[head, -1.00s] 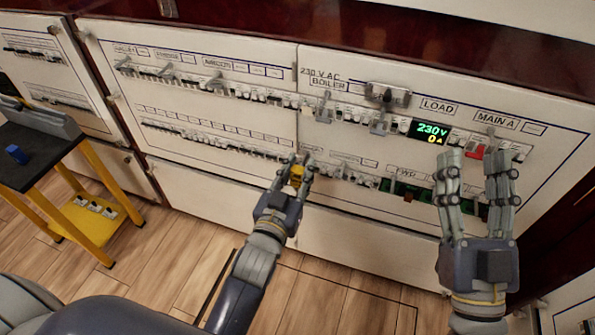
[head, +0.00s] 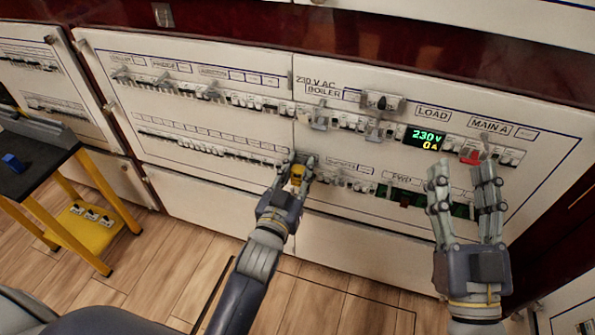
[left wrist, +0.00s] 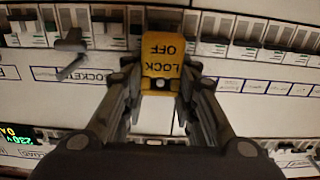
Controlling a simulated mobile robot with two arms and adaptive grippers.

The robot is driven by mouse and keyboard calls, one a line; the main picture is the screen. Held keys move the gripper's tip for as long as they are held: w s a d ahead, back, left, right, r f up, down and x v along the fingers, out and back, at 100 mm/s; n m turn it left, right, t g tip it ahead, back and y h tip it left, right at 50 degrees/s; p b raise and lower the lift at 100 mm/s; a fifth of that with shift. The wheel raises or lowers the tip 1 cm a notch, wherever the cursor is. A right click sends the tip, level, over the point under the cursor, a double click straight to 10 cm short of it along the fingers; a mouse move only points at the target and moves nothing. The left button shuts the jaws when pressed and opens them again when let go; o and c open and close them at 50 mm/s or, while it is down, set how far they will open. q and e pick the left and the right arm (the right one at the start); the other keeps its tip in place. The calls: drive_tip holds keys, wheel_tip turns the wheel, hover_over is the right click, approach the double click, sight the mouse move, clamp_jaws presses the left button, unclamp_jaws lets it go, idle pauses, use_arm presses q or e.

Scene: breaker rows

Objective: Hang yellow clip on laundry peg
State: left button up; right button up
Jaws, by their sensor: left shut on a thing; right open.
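The yellow clip (head: 297,174) is between the fingers of my left gripper (head: 297,166), which is shut on it in front of the lower breaker row. In the left wrist view the clip (left wrist: 162,60) reads "LOCK OFF" upside down, held between the fingertips of the left gripper (left wrist: 160,85). Its far end is close to the breaker row (left wrist: 215,30); I cannot tell whether it touches. My right gripper (head: 463,180) is open and empty in front of the panel's right part. I cannot make out which thing is the laundry peg.
The white panel (head: 200,175) carries two breaker rows, with several grey levers in the upper row. A green display (head: 424,138) reads 230 V, with a red switch (head: 472,157) beside it. A yellow-legged stand (head: 85,225) holds a blue block (head: 12,162) at left.

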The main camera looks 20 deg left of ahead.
use_arm(q)
drive_tip(key=shift+w, duration=0.25)
drive_tip(key=o, duration=1.1)
drive_tip(key=s, duration=1.2)
drive_tip(key=shift+a, duration=0.2)
